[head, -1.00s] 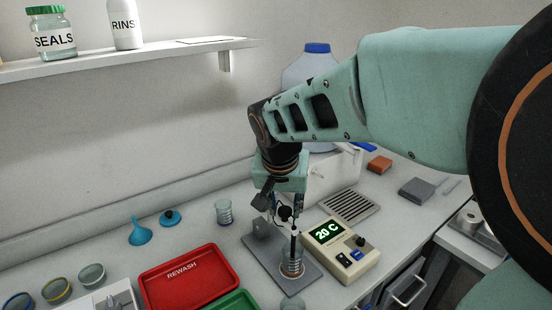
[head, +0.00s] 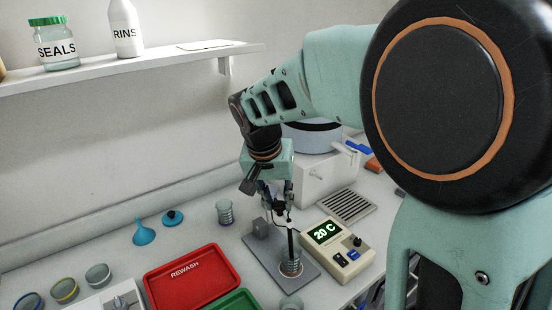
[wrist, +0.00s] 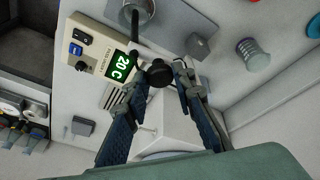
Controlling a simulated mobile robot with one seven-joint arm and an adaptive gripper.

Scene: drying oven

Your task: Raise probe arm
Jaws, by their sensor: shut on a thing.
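The probe arm shows a round black knob (wrist: 160,73) in the wrist view, with a dark probe rod (head: 291,243) hanging down in the head view. The rod's lower end is in or just over a clear glass vessel (head: 291,267) on a grey base plate (head: 262,246); the exact depth is hard to tell. My gripper (wrist: 164,74) is shut on the black knob, one finger on each side of it. It also shows in the head view (head: 277,207), above the base plate, pointing down. The fingers partly hide the probe arm.
A beige controller (head: 337,247) reading 20 C stands close on the right. A white box (head: 320,185) is behind my gripper. A red REWASH tray (head: 193,277) lies in front on the left.

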